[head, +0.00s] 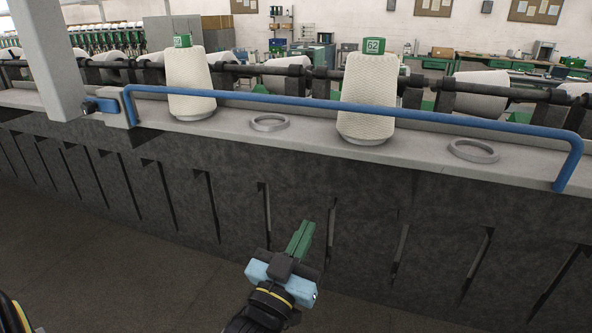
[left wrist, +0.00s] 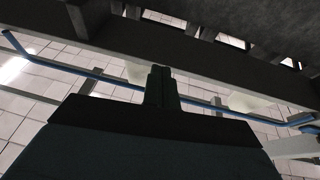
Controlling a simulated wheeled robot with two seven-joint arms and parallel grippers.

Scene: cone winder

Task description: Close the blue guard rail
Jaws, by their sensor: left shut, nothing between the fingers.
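The blue guard rail (head: 352,108) runs along the front of the winder's ledge in the head view. Its left end meets a hinge bracket (head: 112,106) by the grey post, and its right end bends down at the ledge's front edge. The rail also shows as a thin blue bar in the left wrist view (left wrist: 85,73). My left gripper (head: 301,238) is shut and empty, in front of the dark machine face and below the rail, apart from it. Its green fingers also show in the left wrist view (left wrist: 160,85). My right gripper is not in view.
Two yarn cones (head: 368,95) (head: 190,82) stand on the ledge (head: 320,142) behind the rail, beside two empty rings (head: 269,123) (head: 474,151). A grey post (head: 45,55) rises at the left. The floor (head: 110,270) in front is clear.

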